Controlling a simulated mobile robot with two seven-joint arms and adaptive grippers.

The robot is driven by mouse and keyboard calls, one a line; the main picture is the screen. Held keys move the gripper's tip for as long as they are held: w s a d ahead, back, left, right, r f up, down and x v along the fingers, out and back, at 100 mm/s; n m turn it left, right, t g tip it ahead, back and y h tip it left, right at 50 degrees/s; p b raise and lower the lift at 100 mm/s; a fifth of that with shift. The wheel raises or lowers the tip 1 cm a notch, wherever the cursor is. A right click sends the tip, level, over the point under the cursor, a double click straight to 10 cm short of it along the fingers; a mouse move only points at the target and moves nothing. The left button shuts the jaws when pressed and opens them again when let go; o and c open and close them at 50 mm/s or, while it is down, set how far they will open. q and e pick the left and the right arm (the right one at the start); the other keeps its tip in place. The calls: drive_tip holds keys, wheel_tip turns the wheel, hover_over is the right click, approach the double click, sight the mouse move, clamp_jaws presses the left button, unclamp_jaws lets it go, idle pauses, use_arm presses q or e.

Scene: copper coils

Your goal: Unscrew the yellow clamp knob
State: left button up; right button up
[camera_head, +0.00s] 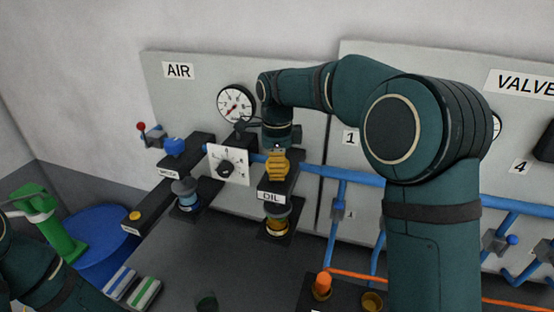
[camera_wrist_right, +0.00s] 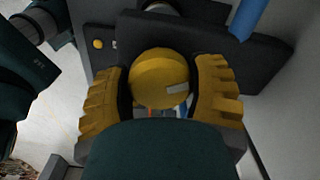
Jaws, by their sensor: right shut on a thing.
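The yellow clamp knob (camera_wrist_right: 160,78) shows in the right wrist view as a round yellow knob with a pale mark on its face. My right gripper (camera_wrist_right: 160,92) has its ribbed yellow finger pads on either side of the knob and is shut on it. In the head view my right gripper (camera_head: 278,165) points down just above the unit labelled OIL, and its fingers hide the knob there. My left arm shows at the lower left of the head view, but its gripper is out of view.
A pressure gauge (camera_head: 236,104) and a white dial plate (camera_head: 228,166) are close left of the right gripper. A blue pipe (camera_head: 325,171) runs along the panel. An amber bowl (camera_head: 277,226) hangs below the OIL label. An orange-capped part (camera_head: 322,286) stands in front.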

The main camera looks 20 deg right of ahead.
drive_tip(key=n+p, duration=0.1)
drive_tip(key=n, duration=0.5)
drive_tip(key=shift+r, duration=0.15)
drive_tip(key=n, duration=0.6)
drive_tip(key=shift+n, duration=0.4)
drive_tip(key=n, duration=1.1)
drive_tip(key=shift+d+n, duration=0.1)
drive_tip(key=shift+n, duration=0.3)
drive_tip(key=n, duration=1.1)
drive_tip(key=shift+d+n, duration=0.1)
drive_tip(key=shift+n, duration=0.2)
drive_tip(key=n, duration=0.6)
drive_tip(key=shift+w, duration=0.1)
drive_tip(key=n, duration=0.6)
drive_tip(key=shift+n, duration=0.3)
